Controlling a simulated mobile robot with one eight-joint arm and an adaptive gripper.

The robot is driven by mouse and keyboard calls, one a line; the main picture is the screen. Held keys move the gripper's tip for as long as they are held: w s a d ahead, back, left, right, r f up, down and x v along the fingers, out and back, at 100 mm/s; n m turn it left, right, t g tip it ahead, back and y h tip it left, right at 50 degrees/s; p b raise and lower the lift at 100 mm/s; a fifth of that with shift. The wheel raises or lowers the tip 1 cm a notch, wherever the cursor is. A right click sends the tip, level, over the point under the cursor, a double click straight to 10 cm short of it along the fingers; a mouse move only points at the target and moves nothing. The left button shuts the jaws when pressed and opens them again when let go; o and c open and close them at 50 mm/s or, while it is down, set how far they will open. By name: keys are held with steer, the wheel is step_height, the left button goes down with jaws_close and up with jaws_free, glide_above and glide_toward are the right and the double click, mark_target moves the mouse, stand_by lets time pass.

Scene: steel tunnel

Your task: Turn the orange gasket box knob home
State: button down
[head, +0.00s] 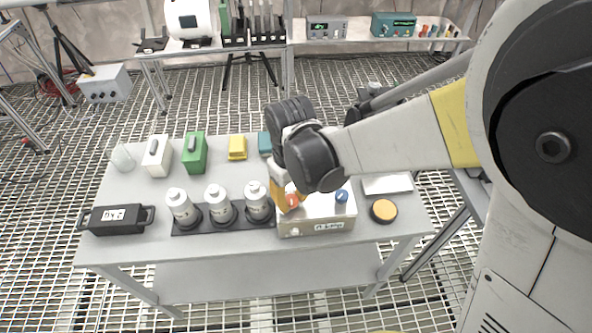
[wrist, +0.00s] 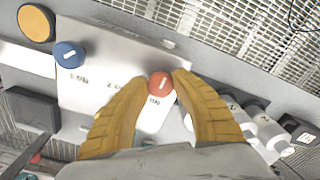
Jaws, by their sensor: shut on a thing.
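The orange knob (wrist: 160,84) sits on the top of a pale gasket box (wrist: 98,105) and has a light pointer line. My gripper (wrist: 161,82) is shut on this knob, with one yellow finger on each side of it. In the head view the orange knob (head: 292,200) shows partly behind my gripper (head: 289,204), at the left part of the box (head: 316,226). A blue knob (head: 341,196) is on the right part of the same box; it also shows in the wrist view (wrist: 69,54). Small printed labels lie near the knobs.
White bottles (head: 218,204) stand on a dark strip close left of the box. A round orange-topped disc (head: 383,210) lies to the right. A black case (head: 116,219), a green box (head: 194,153) and a yellow block (head: 237,147) are farther left. The table's front edge is clear.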

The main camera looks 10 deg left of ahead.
mark_target(291, 200)
steer(key=m, duration=0.8)
steer(key=shift+a+m, duration=0.1)
steer(key=shift+m, duration=0.2)
stand_by(0.3)
steer(key=c, duration=1)
jaws_free()
step_height(291, 200, up, 12)
